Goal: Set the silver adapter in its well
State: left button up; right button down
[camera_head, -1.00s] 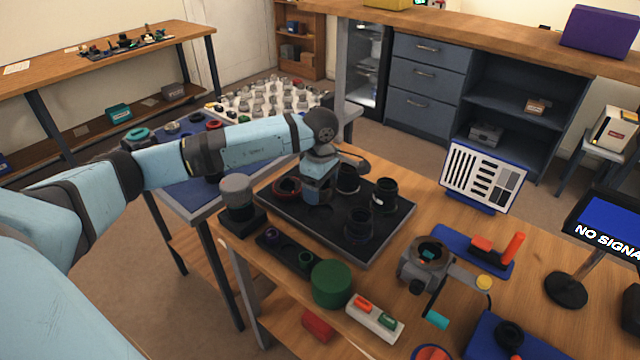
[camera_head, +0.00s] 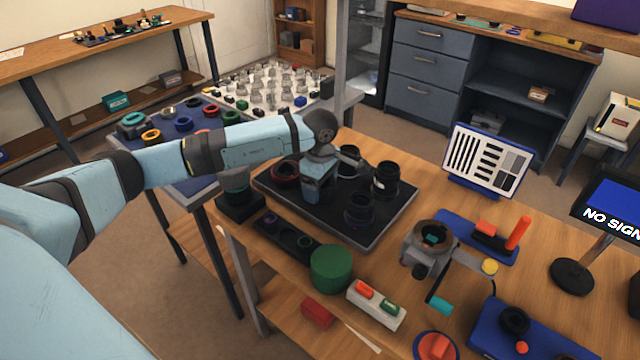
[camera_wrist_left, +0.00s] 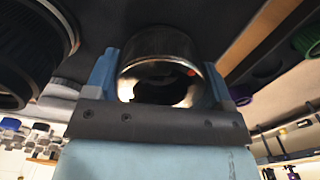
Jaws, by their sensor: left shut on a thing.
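My left gripper (camera_head: 316,192) points down over the black tray (camera_head: 330,224), among the dark lens barrels. In the left wrist view, the blue fingers of the gripper (camera_wrist_left: 162,78) are shut on the silver adapter (camera_wrist_left: 160,48), a shiny hollow metal ring. In the head view the gripper hides the adapter. The adapter lies close to the dark tray surface; I cannot tell whether it touches it or which well is under it. My right gripper is out of view.
Black lens barrels (camera_head: 385,178) (camera_head: 360,208) stand right of the gripper, and a dark red ring (camera_head: 285,172) lies to its left. A green cylinder (camera_head: 331,268) and a grey clamp-like device (camera_head: 428,246) stand in front. Bare wood shows right of the tray.

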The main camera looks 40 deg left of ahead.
pick_arm(q)
jog(key=shift+f+b, duration=0.4)
jog(key=shift+f, duration=0.15)
jog(key=o, duration=0.9)
jog(key=shift+o, duration=0.2)
notch_tip(320, 180, up, 14)
jog(key=p, duration=0.1)
